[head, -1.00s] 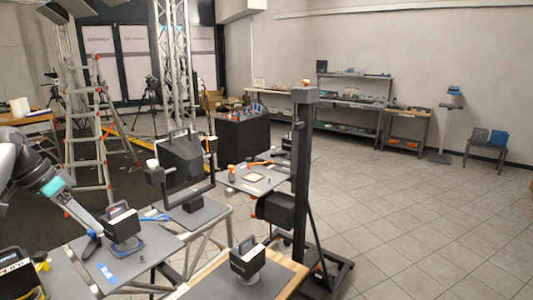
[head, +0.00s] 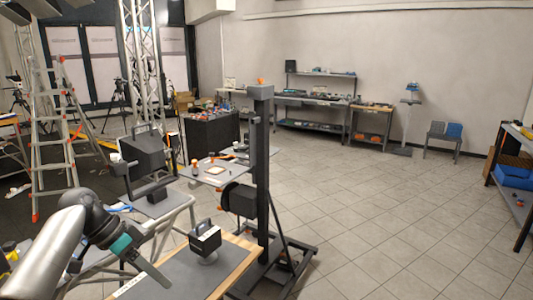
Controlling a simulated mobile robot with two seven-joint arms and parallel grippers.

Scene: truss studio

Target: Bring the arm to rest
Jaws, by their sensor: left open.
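My left arm comes in from the lower left and bends over at a dark joint with a teal band. Its left gripper (head: 152,270) points down and right, over the near left part of a dark-topped table with a wooden edge (head: 245,248). The jaws are seen nearly edge-on, with nothing visible in them. A black box with a handle (head: 205,238) stands on a pale round base on that table, right of the gripper and apart from it. My right gripper is not in view.
A dark upright post (head: 261,175) on a floor base stands just behind the table. A truss-framed table with a black lamp-like box (head: 142,155) is behind the arm. A stepladder (head: 48,145) stands at left. Tiled floor at right is open, with shelving (head: 515,185) at the edge.

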